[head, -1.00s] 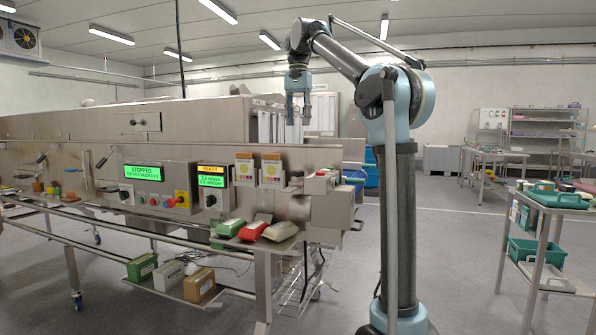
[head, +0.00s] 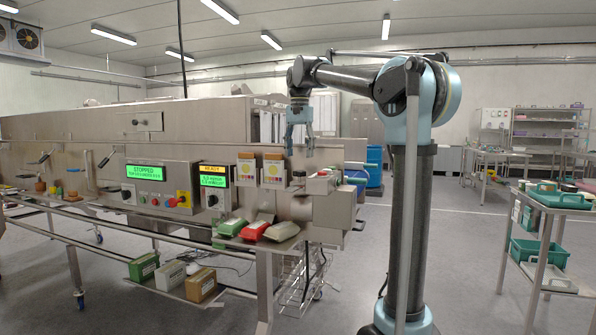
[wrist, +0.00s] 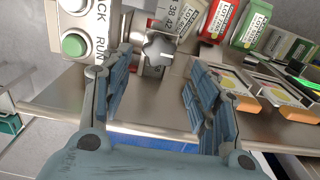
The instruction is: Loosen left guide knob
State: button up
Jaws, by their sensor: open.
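A grey star-shaped knob (wrist: 158,49) shows in the wrist view at upper middle, beside a printed number scale (wrist: 180,17). I cannot tell from its looks whether it is the left guide knob. My gripper (wrist: 160,75) is open and empty, with its blue fingers spread to the left and right of the knob in the picture. I cannot judge the remaining distance. In the head view, my gripper (head: 299,150) points down above the right end of the conveyor machine (head: 100,160), close to its top edge. The knob is too small to make out clearly there.
A button box with a green button (wrist: 74,44) is close to the left finger in the wrist view. Several packs, including a red one (head: 254,231), lie on the front shelf. Yellow-printed cards (head: 273,168) stand near the gripper. A trolley (head: 545,230) is far right.

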aim_at(299, 171)
jog(key=shift+f, duration=3.2)
jog(key=c, duration=1.1)
